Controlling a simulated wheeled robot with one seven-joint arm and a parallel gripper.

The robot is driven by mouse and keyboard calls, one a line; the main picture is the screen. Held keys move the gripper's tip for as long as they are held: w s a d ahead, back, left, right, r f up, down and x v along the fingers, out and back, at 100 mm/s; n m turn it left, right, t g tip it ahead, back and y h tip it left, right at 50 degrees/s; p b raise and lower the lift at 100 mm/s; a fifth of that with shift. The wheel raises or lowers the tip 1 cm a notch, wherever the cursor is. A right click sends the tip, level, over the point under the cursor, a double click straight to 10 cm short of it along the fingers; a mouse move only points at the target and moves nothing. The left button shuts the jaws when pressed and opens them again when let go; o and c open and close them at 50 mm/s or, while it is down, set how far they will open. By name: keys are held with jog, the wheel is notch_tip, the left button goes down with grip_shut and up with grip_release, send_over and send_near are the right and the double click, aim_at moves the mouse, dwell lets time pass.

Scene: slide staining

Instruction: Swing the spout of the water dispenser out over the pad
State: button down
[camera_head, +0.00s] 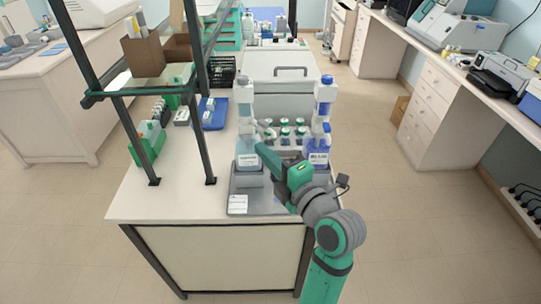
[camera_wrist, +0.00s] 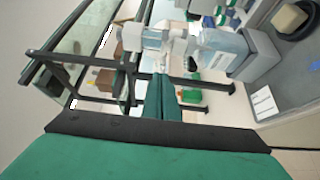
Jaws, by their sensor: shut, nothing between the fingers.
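A clear dispenser (camera_head: 245,105) with a white label and a grey cap stands on the left of the bench end; I take it as the water dispenser. In the wrist view its bottle (camera_wrist: 228,52) appears sideways, with its pale upper body running left past my fingertips. My gripper (camera_head: 261,147) is shut and empty, close beside it on its right. The shut green fingers (camera_wrist: 161,78) point towards the upper body. I cannot tell if they touch the spout, which is hard to make out. A beige block (camera_wrist: 290,18) in a dark dish may be the pad.
A blue-filled dispenser (camera_head: 323,98) stands to the right of my gripper. Several green-capped bottles (camera_head: 285,130) stand behind. A grey tray (camera_head: 238,204) lies under the dispensers. A dark-framed shelf (camera_head: 118,94) rises on the left. Bare bench top lies left of the tray.

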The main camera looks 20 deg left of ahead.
aim_at(262, 127)
jog(key=w+a, duration=0.4)
jog(key=w, duration=0.3)
dwell(0.3)
jog(key=shift+w, duration=0.1)
